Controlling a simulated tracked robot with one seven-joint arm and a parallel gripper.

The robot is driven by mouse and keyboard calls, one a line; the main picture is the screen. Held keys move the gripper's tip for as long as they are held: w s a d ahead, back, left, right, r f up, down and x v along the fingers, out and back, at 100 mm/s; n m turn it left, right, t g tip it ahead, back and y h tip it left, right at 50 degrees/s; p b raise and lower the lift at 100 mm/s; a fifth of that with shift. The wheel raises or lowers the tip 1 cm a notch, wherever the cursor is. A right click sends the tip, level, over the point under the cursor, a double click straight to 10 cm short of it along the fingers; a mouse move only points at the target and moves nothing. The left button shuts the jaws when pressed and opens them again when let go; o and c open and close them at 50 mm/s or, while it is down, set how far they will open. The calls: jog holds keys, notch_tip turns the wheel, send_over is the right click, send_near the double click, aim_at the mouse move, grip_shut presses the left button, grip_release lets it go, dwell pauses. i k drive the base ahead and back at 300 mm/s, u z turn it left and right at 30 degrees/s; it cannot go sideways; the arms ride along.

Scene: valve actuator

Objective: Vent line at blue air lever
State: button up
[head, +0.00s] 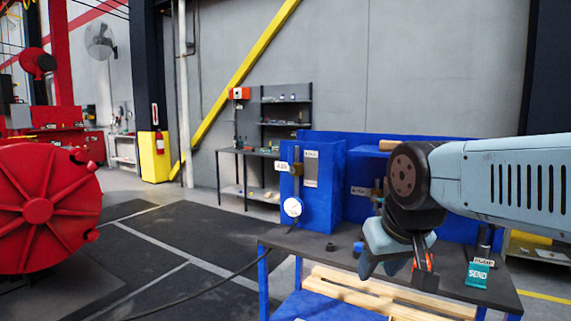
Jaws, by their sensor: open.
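A blue upright cabinet (325,215) stands at the back of a dark-topped workbench (305,245).
Small dark parts (331,246) and a small blue piece lie on the bench. Wooden slats (345,292) lie below. A dark hose (215,285) runs left across the floor. A large red wheel (40,209) is far left.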

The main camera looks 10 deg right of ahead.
aim_at(291, 170)
jog(key=u, duration=0.35)
jog(key=i, duration=1.4)
jog(key=z, duration=0.45)
